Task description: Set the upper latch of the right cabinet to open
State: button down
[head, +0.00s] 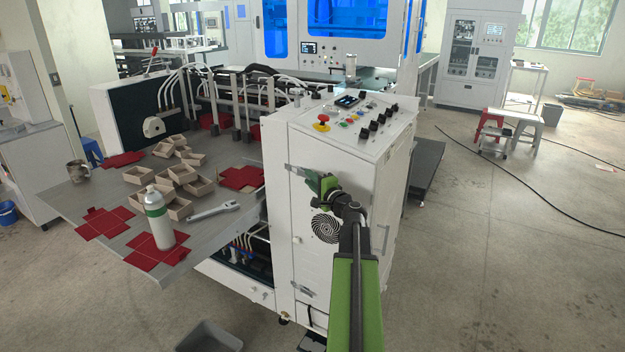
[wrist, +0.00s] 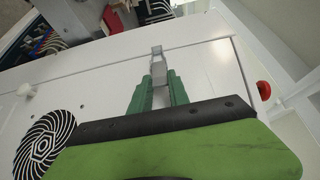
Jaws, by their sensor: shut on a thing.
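The white cabinet (head: 285,215) with the control panel on top stands at the picture's centre. Its upper latch (head: 298,169) is a small metal piece near the top left of the front face. My gripper (head: 314,178) is at this latch, with its green fingers pointing left. In the wrist view the green fingers (wrist: 158,88) are shut on the grey metal latch (wrist: 158,66), which extends past the fingertips to the panel edge. The fingers partly hide the latch. A similar lower latch (head: 301,289) sits near the bottom of the same face.
A round vent (head: 326,228) is below my gripper, and a red emergency button (head: 321,123) is on the sloped panel above. A grey table (head: 215,232) with boxes, a bottle (head: 158,215) and a wrench (head: 214,211) adjoins at left. Open floor lies at right.

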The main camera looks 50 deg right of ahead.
jog(key=a+m+h, duration=0.1)
jog(key=h, duration=0.1)
jog(key=a+m+g+h, duration=0.1)
jog(key=shift+w+m+g+h, duration=0.2)
jog(key=shift+m+g+h, duration=0.1)
jog(key=shift+h, duration=0.1)
jog(key=shift+w+a+m+g+h, duration=0.25)
jog(key=shift+a+m+g+h, duration=0.25)
jog(key=shift+m+g+h, duration=0.4)
jog(key=m+g+h, duration=0.6)
jog(key=m+g, duration=0.9)
jog(key=g, duration=0.6)
send_near(301, 173)
jog(key=shift+d, duration=1.3)
jog(key=shift+w+r+m+g, duration=0.1)
jog(key=shift+m+g, duration=0.2)
jog(key=shift+g, duration=0.1)
jog(key=c, duration=1.2)
grip_release()
jog(key=shift+c, duration=0.2)
